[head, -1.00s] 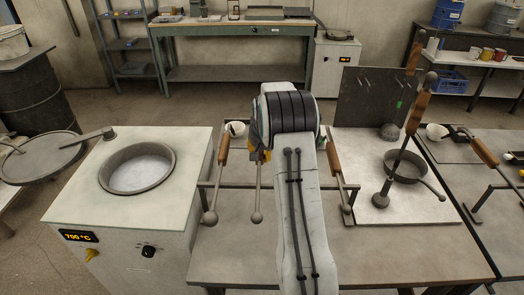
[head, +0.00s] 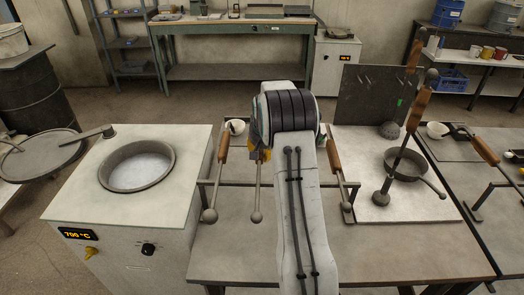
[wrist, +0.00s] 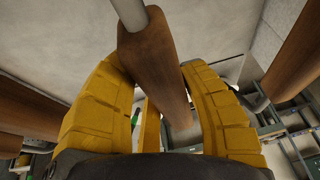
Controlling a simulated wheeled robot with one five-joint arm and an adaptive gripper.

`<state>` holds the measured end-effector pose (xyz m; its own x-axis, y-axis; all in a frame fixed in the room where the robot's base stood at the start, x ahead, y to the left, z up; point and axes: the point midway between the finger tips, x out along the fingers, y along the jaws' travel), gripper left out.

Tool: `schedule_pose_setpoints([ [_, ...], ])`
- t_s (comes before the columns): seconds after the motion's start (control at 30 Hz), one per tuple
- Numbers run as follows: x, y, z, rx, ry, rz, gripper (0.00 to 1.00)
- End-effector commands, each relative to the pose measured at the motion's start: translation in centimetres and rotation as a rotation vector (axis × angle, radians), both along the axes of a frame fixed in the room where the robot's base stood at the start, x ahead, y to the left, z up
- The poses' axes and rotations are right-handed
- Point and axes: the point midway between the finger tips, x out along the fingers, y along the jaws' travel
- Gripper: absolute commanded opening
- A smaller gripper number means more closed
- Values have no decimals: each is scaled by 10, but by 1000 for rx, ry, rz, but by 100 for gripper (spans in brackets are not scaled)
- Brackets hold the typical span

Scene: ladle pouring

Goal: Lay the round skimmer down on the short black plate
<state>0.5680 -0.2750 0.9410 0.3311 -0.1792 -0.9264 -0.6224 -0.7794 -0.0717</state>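My gripper (wrist: 155,75) has its yellow fingers on both sides of a brown wooden handle (wrist: 155,60) in the wrist view; they appear closed on it. A grey rod runs on from the handle at the top. In the head view my arm hides most of the gripper; only a yellow piece shows beside a rack tool (head: 257,217) with a ball end. I cannot tell from its hidden head whether this is the round skimmer. A flat black plate (head: 462,152) lies on the right table; I cannot tell whether it is the short one.
Other wooden-handled tools (head: 222,150) and (head: 335,153) lie on the rack on either side. A furnace (head: 75,208) with a round opening stands left. On the right, a pan (head: 403,172) and upright tools stand before a dark panel (head: 365,95).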

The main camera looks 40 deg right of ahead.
Motion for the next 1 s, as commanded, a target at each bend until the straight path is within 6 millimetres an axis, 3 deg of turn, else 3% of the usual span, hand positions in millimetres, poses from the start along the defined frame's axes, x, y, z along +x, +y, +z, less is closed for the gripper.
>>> schedule_pose_setpoints([
  [0.27, 0, 0, 1, -1, -1, 0, 62],
  [0.57, -1, 1, 0, 2, 4, 0, 62],
  [0.77, -7, 4, 18, 1, 1, 0, 62],
  [1.0, -20, 11, 57, -1, -2, 0, 62],
])
